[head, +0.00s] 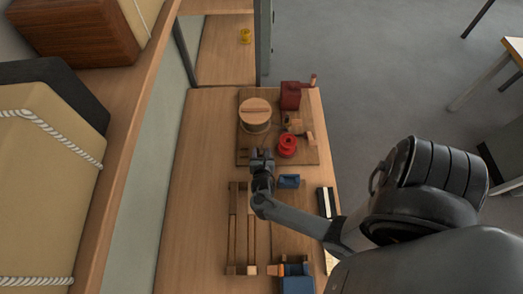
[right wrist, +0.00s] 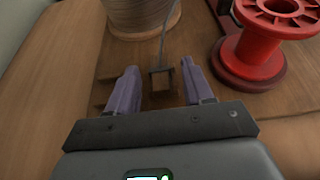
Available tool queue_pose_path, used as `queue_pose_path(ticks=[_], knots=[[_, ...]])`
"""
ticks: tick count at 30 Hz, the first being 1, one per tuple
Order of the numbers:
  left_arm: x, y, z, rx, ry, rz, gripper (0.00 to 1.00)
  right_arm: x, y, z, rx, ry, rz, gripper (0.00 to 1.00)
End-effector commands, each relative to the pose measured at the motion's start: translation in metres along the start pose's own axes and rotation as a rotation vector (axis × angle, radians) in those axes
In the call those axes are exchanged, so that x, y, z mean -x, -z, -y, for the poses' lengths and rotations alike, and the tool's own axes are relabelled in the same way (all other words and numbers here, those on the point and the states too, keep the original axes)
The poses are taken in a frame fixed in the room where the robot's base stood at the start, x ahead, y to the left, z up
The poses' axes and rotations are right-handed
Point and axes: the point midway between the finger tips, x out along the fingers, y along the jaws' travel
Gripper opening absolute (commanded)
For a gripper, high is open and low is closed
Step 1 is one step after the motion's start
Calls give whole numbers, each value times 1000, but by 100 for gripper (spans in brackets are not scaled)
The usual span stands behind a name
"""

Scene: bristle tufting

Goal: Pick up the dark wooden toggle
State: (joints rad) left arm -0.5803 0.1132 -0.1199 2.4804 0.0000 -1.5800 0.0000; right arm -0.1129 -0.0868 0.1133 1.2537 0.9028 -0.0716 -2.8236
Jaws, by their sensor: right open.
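The dark wooden toggle (right wrist: 162,71) is small and lies low, between the fingers of my right gripper (right wrist: 159,68) in the right wrist view. A thin grey cord runs up from it past the pale wooden drum (right wrist: 140,14). My right gripper is open, with one finger on each side of the toggle and visible gaps to it. I cannot tell its exact height above the board. In the head view the right gripper (head: 262,157) is at the board's near edge, below the drum (head: 255,113), and the toggle cannot be made out. My left gripper is not in view.
A red spool (head: 287,147) stands right of the gripper on the wooden board (head: 309,155), with a red crank block (head: 291,95) at the back. A blue block (head: 289,181) and wooden slats (head: 242,220) lie nearer. The table's left strip is clear.

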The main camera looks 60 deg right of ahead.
Motion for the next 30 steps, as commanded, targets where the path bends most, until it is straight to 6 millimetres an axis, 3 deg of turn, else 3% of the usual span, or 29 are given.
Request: queue_pose_path(ticks=[3,13,23,30], knots=[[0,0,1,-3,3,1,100,0,0,0,0,0,0,51],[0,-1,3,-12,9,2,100,0,0,0,0,0,0,0],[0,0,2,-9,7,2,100,1,-1,0,0,0,1,0],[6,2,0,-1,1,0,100,6,-15,0,1,-1,2,0]])
